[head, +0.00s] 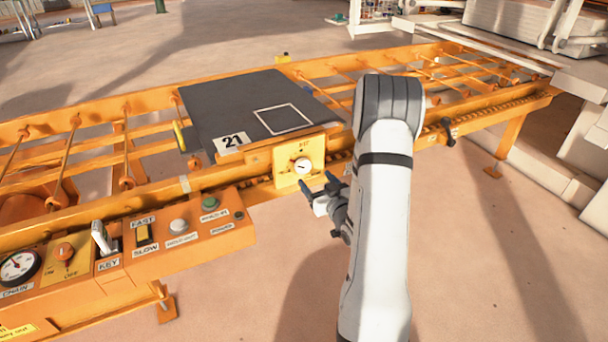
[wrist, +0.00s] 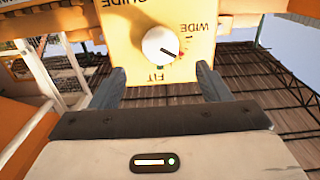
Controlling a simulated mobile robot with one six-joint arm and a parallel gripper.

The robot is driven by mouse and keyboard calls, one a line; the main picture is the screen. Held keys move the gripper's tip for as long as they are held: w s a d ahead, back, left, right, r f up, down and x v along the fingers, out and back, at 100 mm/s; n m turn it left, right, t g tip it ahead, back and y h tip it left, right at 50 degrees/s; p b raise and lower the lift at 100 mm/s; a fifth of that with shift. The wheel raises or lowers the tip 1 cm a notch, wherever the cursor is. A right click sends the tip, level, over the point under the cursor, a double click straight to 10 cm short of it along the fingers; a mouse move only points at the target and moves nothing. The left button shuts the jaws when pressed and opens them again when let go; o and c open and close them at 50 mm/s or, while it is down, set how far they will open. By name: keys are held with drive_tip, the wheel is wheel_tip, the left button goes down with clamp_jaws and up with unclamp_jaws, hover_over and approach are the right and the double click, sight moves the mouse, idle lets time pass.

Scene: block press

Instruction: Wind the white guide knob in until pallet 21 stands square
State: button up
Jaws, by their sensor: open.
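Pallet 21 (head: 225,108) is a dark grey slab with a white outlined square and a "21" label, lying on the orange roller conveyor. I cannot tell for sure whether it stands square to the rails. The white guide knob (head: 302,166) is on a yellow plate at the conveyor's front side. In the wrist view the knob (wrist: 158,44) has a dark pointer line, aimed at the red mark on the WIDE side, away from the green mark at FIT. My gripper (head: 318,183) is open just in front of the knob, its fingers either side of it and apart from it.
An orange control panel (head: 170,258) with a gauge, key lever, FAST/SLOW switch and buttons juts out at the lower left. A small dark-knobbed handle (head: 448,132) sticks out of the front rail (head: 500,106) right of my arm. The floor in front is clear.

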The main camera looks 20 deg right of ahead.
sight(305, 167)
drive_tip(key=w, duration=0.7)
drive_tip(key=shift+w+a, duration=0.15)
drive_tip(key=shift+w, duration=0.15)
drive_tip(key=shift+c, duration=0.4)
drive_tip(key=c, duration=0.9)
drive_tip(key=shift+m+b, duration=0.75)
drive_tip(key=shift+m, duration=0.85)
drive_tip(key=o, duration=1)
drive_tip(key=shift+s, duration=0.1)
